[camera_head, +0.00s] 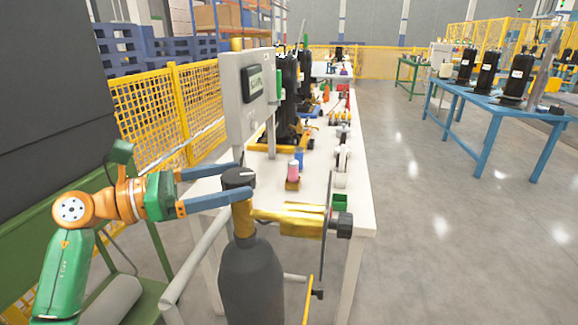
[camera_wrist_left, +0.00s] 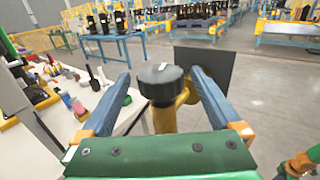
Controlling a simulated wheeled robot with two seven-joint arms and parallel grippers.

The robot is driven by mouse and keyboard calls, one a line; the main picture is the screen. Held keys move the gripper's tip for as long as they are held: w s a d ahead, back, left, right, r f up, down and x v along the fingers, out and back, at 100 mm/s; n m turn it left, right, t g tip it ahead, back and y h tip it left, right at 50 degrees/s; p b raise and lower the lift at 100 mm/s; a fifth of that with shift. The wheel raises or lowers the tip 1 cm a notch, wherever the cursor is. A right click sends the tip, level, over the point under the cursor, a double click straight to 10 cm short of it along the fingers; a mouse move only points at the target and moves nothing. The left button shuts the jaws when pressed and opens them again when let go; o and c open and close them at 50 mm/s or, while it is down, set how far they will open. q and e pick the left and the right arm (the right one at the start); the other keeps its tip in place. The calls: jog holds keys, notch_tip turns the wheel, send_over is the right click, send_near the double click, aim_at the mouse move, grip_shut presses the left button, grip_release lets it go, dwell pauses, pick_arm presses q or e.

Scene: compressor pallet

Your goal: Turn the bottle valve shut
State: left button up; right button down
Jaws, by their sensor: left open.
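The bottle (camera_head: 250,280) is a dark grey cylinder standing upright in front of the white table. On its top is a brass valve (camera_head: 243,218) with a black round knob (camera_head: 238,178) that carries a white mark. In the left wrist view the knob (camera_wrist_left: 161,83) lies between the two blue fingers, with a gap on each side. My left gripper (camera_head: 243,181) is open, its fingers reaching to either side of the knob. My right gripper is not clearly seen in the head view.
A brass cylinder and a thin dark plate (camera_head: 328,215) sit right of the valve. The white table (camera_head: 352,190) behind holds a grey panel box (camera_head: 247,95) and several small parts. A yellow mesh fence (camera_head: 170,110) is at the left.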

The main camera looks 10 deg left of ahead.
aim_at(254, 175)
pick_arm(q)
jog(key=p+x, duration=0.1)
jog(key=x, duration=0.1)
jog(key=p+x, duration=0.1)
jog(key=x, duration=0.2)
jog(key=shift+r, duration=0.25)
jog(key=shift+w+d+f, duration=0.1)
jog(key=shift+w+d, duration=0.1)
jog(key=shift+d, duration=0.1)
jog(key=shift+s+a, duration=0.1)
jog(key=shift+c, duration=1.1)
jog(key=c, duration=1.1)
jog(key=m+g+h, duration=0.1)
jog(key=m+g, duration=0.1)
jog(key=g, duration=0.1)
jog(key=s+m+g+h, duration=0.1)
jog(key=m+g, duration=0.1)
jog(key=shift+s+d+g+h+b, duration=0.1)
jog(key=shift+d+g+h+b, duration=0.2)
jog(key=shift+g+b, duration=0.1)
jog(key=shift+c, duration=0.2)
pick_arm(e)
jog(key=shift+s+a+r, duration=0.25)
jog(key=shift+a+r, duration=0.3)
jog(key=shift+r, duration=0.35)
